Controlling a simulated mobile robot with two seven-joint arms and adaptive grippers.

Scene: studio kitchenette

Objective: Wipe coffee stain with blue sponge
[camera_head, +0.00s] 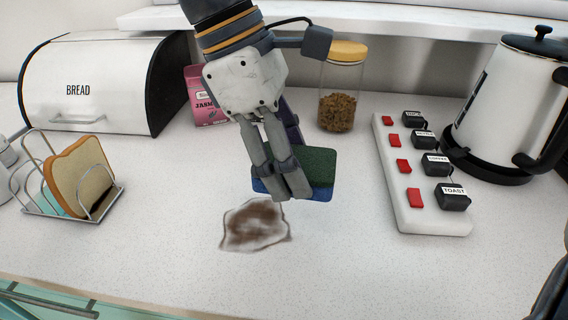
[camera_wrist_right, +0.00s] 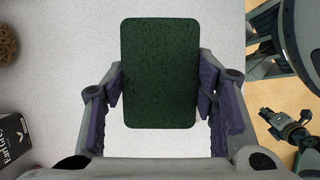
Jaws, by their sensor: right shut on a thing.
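The blue sponge (camera_head: 318,193) has a dark green top layer, which fills the middle of the right wrist view (camera_wrist_right: 160,72). My right gripper (camera_head: 288,185) is shut on the sponge, with one finger on each side of it. It holds the sponge just behind and to the right of the coffee stain, blue side down; I cannot tell whether the sponge touches the counter. The brown coffee stain (camera_head: 256,226) lies on the white counter with a smeared, pale edge. The stain is not visible in the right wrist view. My left gripper does not show clearly in either view.
A toast rack (camera_head: 70,212) and bread bin (camera_head: 85,90) stand at left. A pink box (camera_head: 204,108) and a yellow-lidded jar (camera_head: 341,90) are behind. A power strip (camera_head: 408,180) and kettle (camera_head: 505,100) are at right. The counter (camera_head: 330,265) in front is clear.

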